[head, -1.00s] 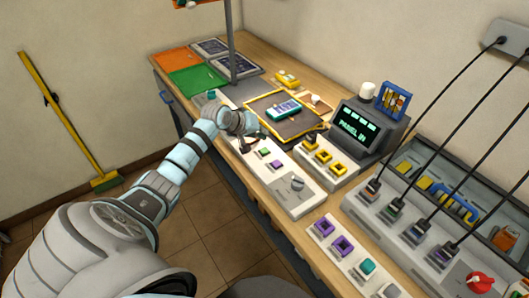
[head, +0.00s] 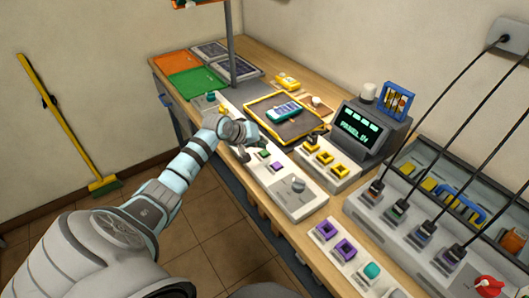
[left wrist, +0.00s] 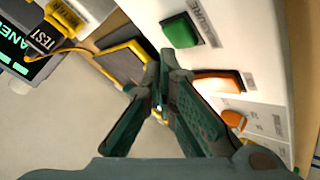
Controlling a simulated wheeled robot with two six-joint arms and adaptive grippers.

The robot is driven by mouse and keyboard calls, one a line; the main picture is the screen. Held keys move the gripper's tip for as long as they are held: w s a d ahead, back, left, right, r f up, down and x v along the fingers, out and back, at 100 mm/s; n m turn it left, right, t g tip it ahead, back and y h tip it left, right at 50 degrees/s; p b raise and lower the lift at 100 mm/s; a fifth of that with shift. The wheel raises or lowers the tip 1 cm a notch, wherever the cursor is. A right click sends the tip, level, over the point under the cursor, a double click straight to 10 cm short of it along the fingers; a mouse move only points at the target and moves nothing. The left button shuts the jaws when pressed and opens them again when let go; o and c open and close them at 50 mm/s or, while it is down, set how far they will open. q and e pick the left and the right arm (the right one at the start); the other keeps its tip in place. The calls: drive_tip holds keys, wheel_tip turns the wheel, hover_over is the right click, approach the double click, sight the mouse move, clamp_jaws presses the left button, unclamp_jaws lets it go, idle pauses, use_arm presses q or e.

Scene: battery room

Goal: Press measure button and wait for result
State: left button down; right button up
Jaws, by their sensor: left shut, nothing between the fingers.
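In the left wrist view, a green button (left wrist: 181,30) sits on the white panel (left wrist: 265,40) beside lettering that reads like MEASURE. An orange button (left wrist: 218,81) lies beside it. The same long white panel (head: 312,203) shows in the head view, with a small green button (head: 263,153) and a purple one (head: 276,165). My left gripper (head: 243,153) is low over this panel. In the wrist view its fingertips (left wrist: 165,62) are together, empty, and close to the green button; I cannot tell whether they touch it. The dark display (head: 357,127) shows green text like PANEL 01. My right gripper is not in view.
A yellow-edged tray (head: 284,133) holding a teal handheld device (head: 283,112) lies beyond the panel. A box with yellow-framed buttons (head: 325,157) stands to the right. Black cables run to sockets at far right.

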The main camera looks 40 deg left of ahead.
sight(262, 151)
use_arm(q)
drive_tip(key=shift+f, duration=0.1)
idle(0.7)
drive_tip(key=shift+f, duration=0.35)
drive_tip(key=shift+f, duration=0.35)
idle(0.6)
drive_tip(key=shift+r+p, duration=0.8)
drive_tip(key=shift+p, duration=0.05)
wheel_tip(262, 151, up, 5)
drive_tip(key=p, duration=0.5)
drive_tip(key=shift+r+p, duration=0.15)
drive_tip(key=shift+p, duration=0.2)
drive_tip(key=shift+f, duration=0.2)
